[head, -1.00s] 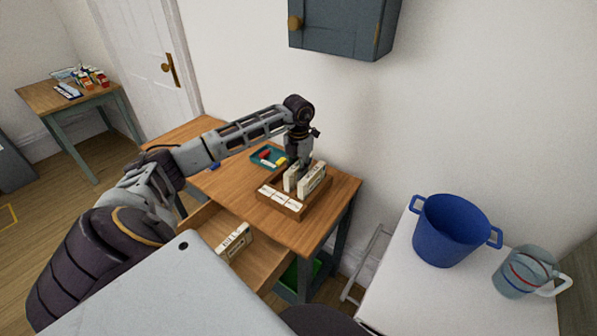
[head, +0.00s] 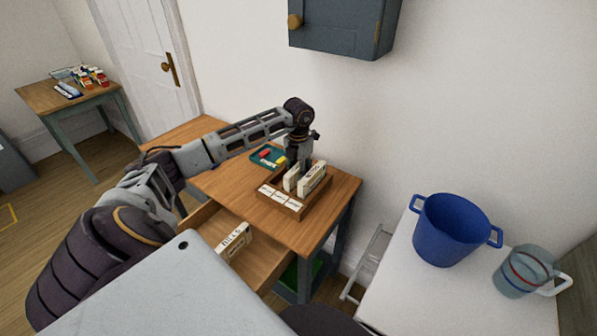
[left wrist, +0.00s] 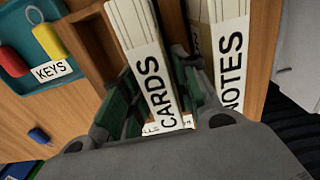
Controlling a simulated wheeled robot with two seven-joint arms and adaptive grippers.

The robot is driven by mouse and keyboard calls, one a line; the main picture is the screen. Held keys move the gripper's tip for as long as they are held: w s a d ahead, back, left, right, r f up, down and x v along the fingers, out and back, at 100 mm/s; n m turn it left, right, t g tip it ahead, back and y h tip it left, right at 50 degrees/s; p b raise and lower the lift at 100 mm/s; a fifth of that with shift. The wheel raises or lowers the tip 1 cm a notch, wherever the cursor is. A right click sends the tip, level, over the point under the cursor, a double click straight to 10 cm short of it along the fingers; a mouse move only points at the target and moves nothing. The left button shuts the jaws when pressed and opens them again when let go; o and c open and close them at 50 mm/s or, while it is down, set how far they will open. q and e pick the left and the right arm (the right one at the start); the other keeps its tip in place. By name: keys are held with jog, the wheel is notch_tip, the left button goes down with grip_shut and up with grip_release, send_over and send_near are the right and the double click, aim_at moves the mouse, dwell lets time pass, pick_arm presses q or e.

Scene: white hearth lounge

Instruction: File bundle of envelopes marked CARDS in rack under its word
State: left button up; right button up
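The CARDS bundle (left wrist: 150,70) is a cream stack of envelopes with a black-lettered white label. It stands upright in the wooden rack (head: 306,211), mostly down in the middle compartment, as the head view (head: 290,180) shows. My left gripper (left wrist: 160,85) has its green-padded fingers on either side of the bundle and looks shut on it. The NOTES bundle (left wrist: 230,55) stands beside it in the right compartment. The rack's left compartment (left wrist: 95,45) looks empty. Words on the rack's front labels (head: 278,196) are too small to read. My right gripper is not in view.
A teal tray (left wrist: 20,60) labelled KEYS lies left of the rack, with a red and a yellow tag. An open drawer (head: 258,262) below holds another bundle (head: 233,240). A blue bucket (head: 447,235) and a jug (head: 522,270) stand on a white table at right.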

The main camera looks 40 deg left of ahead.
pick_arm(q)
jog(key=shift+r, duration=0.1)
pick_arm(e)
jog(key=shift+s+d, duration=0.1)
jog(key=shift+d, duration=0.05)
pick_arm(q)
jog(key=shift+r, duration=0.8)
notch_tip(320, 180, up, 9)
jog(key=shift+f, duration=0.15)
jog(key=shift+r, duration=0.85)
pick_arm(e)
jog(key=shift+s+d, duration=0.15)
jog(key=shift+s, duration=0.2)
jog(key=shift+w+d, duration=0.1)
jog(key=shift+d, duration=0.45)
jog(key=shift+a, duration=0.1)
